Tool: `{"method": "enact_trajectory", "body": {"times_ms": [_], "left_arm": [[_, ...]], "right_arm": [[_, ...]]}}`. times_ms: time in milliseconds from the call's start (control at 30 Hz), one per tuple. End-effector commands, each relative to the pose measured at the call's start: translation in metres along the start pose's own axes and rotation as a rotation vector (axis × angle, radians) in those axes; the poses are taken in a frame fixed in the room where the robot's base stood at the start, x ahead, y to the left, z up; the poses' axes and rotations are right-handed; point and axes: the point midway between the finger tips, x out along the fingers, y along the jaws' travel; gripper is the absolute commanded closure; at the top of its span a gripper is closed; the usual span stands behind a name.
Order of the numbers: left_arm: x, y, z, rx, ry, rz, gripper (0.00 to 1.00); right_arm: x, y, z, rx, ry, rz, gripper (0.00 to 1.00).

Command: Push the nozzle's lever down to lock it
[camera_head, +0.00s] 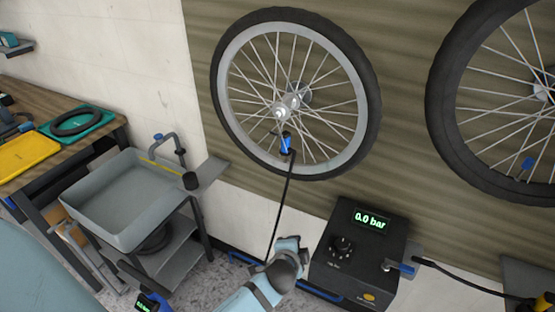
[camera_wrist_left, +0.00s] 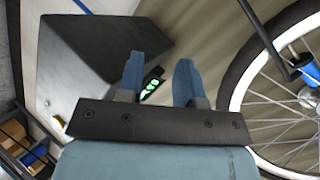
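The nozzle (camera_head: 286,143) is a small blue and black piece at the lower inside rim of the left wheel (camera_head: 232,45). A black hose (camera_head: 280,205) hangs from it. Its lever is too small to make out, so I cannot tell its position. In the left wrist view, the blue nozzle (camera_wrist_left: 311,72) is at the right edge, on the wheel. My left gripper (camera_wrist_left: 158,82) has two blue fingers apart with nothing between them; a green display shows behind the gap. A light blue arm of mine (camera_head: 255,295) rises from the bottom of the head view, below the nozzle. My right gripper is not identifiable.
A black pump box (camera_head: 330,255) reading 0.0 bar stands right of the arm, with a hose on its right. A second wheel (camera_head: 440,95) hangs at right. A grey basin (camera_head: 95,225) stands at left, beside a wooden bench (camera_head: 70,155).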

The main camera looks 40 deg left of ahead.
Motion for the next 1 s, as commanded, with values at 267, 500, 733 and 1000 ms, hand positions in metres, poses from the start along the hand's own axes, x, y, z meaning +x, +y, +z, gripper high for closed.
{"method": "enact_trajectory", "body": {"times_ms": [267, 500, 733, 1000], "left_arm": [[0.05, -0.109, -0.05, 0.462, -0.44, -0.263, 0.67], [0.006, -0.204, -0.087, 0.583, -0.921, -0.38, 0.67], [-0.035, -0.237, -0.104, 0.544, -1.145, -0.383, 0.67], [-0.031, -0.254, -0.085, 0.54, -1.17, -0.38, 0.67]], "right_arm": [[0.047, 0.009, 0.086, 0.009, -0.03, 0.008, 0.32], [0.077, 0.014, 0.143, 0.016, -0.054, 0.015, 0.32], [0.087, 0.017, 0.163, 0.019, -0.065, 0.018, 0.32], [0.087, 0.017, 0.163, 0.019, -0.066, 0.018, 0.32]]}}
